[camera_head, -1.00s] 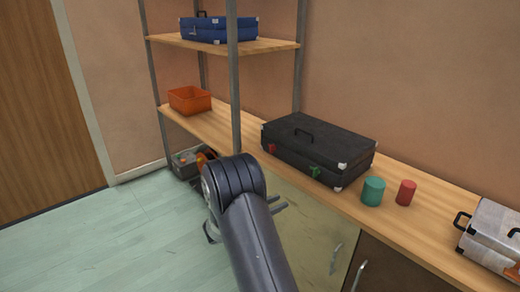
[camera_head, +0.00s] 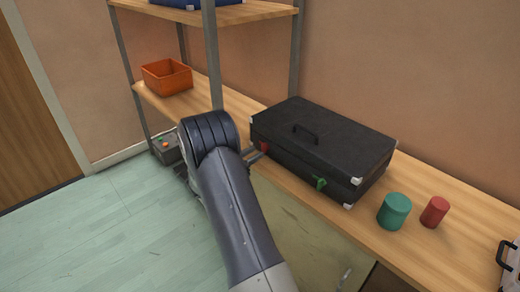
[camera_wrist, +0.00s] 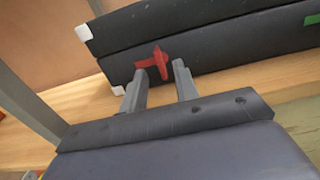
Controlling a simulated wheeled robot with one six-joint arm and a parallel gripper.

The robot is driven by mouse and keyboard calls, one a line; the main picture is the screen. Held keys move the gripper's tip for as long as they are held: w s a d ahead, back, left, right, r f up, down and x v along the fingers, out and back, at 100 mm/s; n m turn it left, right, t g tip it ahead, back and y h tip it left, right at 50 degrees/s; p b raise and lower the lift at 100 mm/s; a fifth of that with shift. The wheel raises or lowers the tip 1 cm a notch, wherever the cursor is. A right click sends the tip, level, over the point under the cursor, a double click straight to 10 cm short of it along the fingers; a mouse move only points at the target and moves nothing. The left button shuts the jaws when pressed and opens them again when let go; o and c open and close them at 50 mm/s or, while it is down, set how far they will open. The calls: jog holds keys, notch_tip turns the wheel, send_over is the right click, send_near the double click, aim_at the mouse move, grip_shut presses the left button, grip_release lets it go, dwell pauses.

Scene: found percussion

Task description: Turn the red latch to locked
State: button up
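The red latch (camera_wrist: 153,62) is on the front face of the black case (camera_head: 340,145), near its left end. In the head view only a bit of red shows beside my gripper. My gripper (camera_wrist: 160,70) is open, its fingers pointing at the case front. The latch lies just ahead, nearer the left finger; I cannot tell whether they touch. The case is closed and lies flat on the wooden shelf (camera_head: 450,255).
A green latch (camera_head: 320,183) is at the case's right front. A green cylinder (camera_head: 394,211) and a red cylinder (camera_head: 434,212) stand to its right. An orange bin (camera_head: 167,78) sits to the left behind a metal post (camera_head: 212,60). A grey crate (camera_head: 166,150) is below.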

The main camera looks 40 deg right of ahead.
aim_at(262, 149)
jog(key=shift+w+d, duration=0.2)
jog(key=shift+d, duration=1.65)
jog(key=shift+c, duration=0.6)
grip_shut()
